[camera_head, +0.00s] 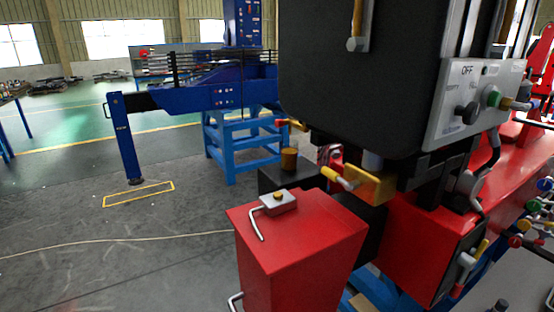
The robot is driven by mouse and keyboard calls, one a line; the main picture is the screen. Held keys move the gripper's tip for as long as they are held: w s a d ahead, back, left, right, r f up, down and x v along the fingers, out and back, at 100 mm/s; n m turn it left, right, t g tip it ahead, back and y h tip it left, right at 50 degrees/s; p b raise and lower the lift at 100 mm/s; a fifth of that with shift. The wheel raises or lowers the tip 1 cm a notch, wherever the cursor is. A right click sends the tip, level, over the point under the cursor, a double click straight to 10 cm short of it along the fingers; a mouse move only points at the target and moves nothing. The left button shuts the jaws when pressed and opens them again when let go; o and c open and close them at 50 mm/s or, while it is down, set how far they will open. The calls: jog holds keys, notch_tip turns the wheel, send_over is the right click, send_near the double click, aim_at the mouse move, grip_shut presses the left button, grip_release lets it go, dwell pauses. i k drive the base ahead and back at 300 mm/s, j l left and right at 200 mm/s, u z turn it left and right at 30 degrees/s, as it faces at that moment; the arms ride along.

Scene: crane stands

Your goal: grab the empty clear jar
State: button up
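I cannot make out an empty clear jar in the head view. A small amber-brown cylinder (289,159) stands on a dark block behind the red box; I cannot tell whether it is a jar. A greyish-blue cylinder (373,161) shows partly under the large black box, and its kind is unclear. A small dark object (501,305) is cut off at the bottom edge on the right. My gripper is not in view.
A red box (300,240) with a metal latch stands close in front. A large black housing (375,75) with a grey switch panel (475,100) fills the upper right. A blue crane stand (235,125) is behind. The grey floor (130,260) at left is mostly clear, crossed by a thin cable.

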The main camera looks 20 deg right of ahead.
aim_at(289, 147)
jog(key=i+j+z, duration=0.25)
jog(key=j, duration=0.4)
jog(key=i+j+z, duration=0.3)
jog(key=j, duration=0.4)
jog(key=j+z, duration=0.25)
jog(key=j, duration=0.45)
jog(key=j+z, duration=0.25)
jog(key=j, duration=0.5)
